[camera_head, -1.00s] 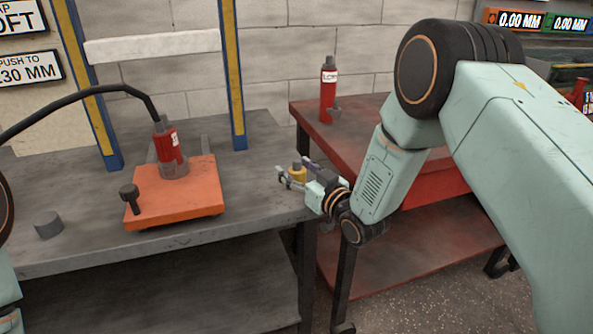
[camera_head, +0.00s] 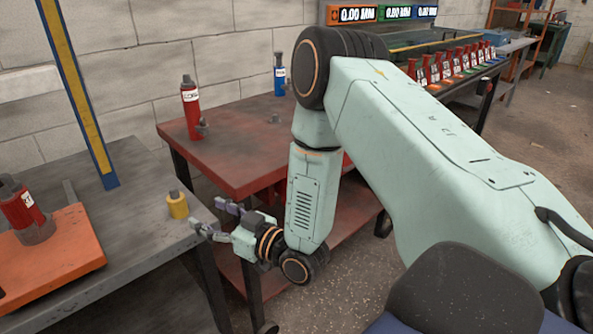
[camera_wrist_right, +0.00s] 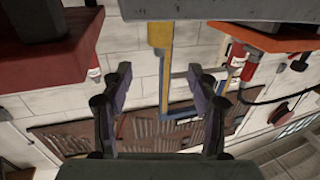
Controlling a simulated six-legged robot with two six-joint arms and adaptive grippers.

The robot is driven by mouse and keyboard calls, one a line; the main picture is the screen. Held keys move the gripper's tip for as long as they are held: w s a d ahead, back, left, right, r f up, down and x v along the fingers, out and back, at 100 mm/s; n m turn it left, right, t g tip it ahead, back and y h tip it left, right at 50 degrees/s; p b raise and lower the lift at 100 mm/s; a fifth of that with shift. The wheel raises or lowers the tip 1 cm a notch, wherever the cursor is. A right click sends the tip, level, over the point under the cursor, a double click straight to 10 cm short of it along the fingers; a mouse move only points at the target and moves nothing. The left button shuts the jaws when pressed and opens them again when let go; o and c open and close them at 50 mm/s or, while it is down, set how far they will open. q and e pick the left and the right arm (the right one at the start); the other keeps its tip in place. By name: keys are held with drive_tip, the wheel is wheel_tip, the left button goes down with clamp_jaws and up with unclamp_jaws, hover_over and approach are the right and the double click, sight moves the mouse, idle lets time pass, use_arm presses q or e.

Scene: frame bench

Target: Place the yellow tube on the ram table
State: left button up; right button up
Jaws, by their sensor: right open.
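The yellow tube (camera_head: 177,207) stands upright near the right edge of the grey bench (camera_head: 130,232), with a grey core showing at its top. It also appears in the upside-down wrist view (camera_wrist_right: 160,35). My right gripper (camera_head: 205,214) is open and empty, just right of the tube and apart from it, its fingers pointing toward it. Its two fingers also show spread apart in the wrist view (camera_wrist_right: 160,90). A red-topped table (camera_head: 245,150) stands behind my right gripper, with a red ram (camera_head: 191,110) and a blue ram (camera_head: 279,76) on it. My left gripper is out of view.
On the grey bench an orange plate (camera_head: 60,262) carries a red cylinder (camera_head: 22,212), beside a blue-and-yellow frame post (camera_head: 80,100). A gap separates the bench from the red table. Several red items (camera_head: 447,65) line a further bench at right.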

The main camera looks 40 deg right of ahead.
drive_tip(key=s+a+f+m+g+h, duration=0.1)
drive_tip(key=s+f+m+g+h, duration=0.25)
drive_tip(key=s+f+g, duration=1.45)
drive_tip(key=s+f+h, duration=0.1)
drive_tip(key=s+f, duration=0.1)
drive_tip(key=s, duration=0.7)
drive_tip(key=s+d+f+h, duration=0.1)
drive_tip(key=s+f, duration=0.1)
drive_tip(key=s, duration=0.7)
drive_tip(key=shift+s+f+t, duration=0.25)
drive_tip(key=shift+t, duration=0.15)
drive_tip(key=shift+m, duration=0.25)
drive_tip(key=shift+r+p, duration=0.85)
drive_tip(key=shift+r, duration=0.1)
